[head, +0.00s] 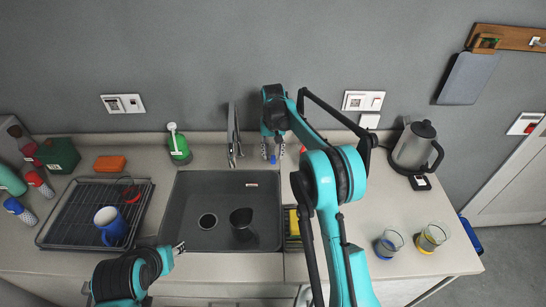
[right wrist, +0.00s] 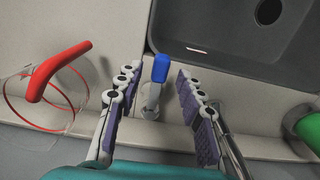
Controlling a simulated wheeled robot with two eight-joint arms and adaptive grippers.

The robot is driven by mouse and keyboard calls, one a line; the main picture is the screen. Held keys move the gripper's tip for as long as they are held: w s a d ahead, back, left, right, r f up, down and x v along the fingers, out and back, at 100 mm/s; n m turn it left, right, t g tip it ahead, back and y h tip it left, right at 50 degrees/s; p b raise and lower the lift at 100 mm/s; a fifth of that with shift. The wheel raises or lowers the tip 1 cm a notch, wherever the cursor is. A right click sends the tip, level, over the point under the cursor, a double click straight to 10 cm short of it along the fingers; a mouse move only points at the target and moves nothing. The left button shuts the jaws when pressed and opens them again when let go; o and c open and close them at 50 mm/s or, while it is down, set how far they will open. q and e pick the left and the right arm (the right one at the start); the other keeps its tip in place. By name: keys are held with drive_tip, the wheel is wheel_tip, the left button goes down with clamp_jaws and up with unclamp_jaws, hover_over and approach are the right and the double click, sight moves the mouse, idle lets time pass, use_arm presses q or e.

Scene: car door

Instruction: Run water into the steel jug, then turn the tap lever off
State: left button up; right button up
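A dark cylindrical vessel, apparently the steel jug (head: 242,224), stands in the sink (head: 190,190), right of the drain. Its inside is too dark to tell what it holds. The grey tap (head: 233,135) rises behind the sink; I see no water stream. The blue-tipped tap lever (right wrist: 160,68) stands right of the tap. My right gripper (head: 273,152) is over the lever, open; in the right wrist view, its purple-padded fingers (right wrist: 155,100) are on either side of it, with gaps. My left gripper (head: 179,248) is near the sink's front left edge, away from the jug; its opening is unclear.
A clear vessel with a red handle (right wrist: 58,72) stands close beside my right gripper. A green bottle (head: 179,147) is left of the tap. A rack with a blue mug (head: 110,224) lies left of the sink. A kettle (head: 413,147) and two glasses stand right.

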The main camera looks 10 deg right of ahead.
drive_tip(key=shift+f, duration=0.7)
clamp_jaws()
drive_tip(key=shift+s+d+n, duration=0.1)
drive_tip(key=shift+d+n, duration=0.65)
drive_tip(key=shift+n, duration=0.35)
drive_tip(key=shift+d+n, duration=0.8)
drive_tip(key=shift+n, duration=0.5)
unclamp_jaws()
drive_tip(key=shift+r, duration=0.1)
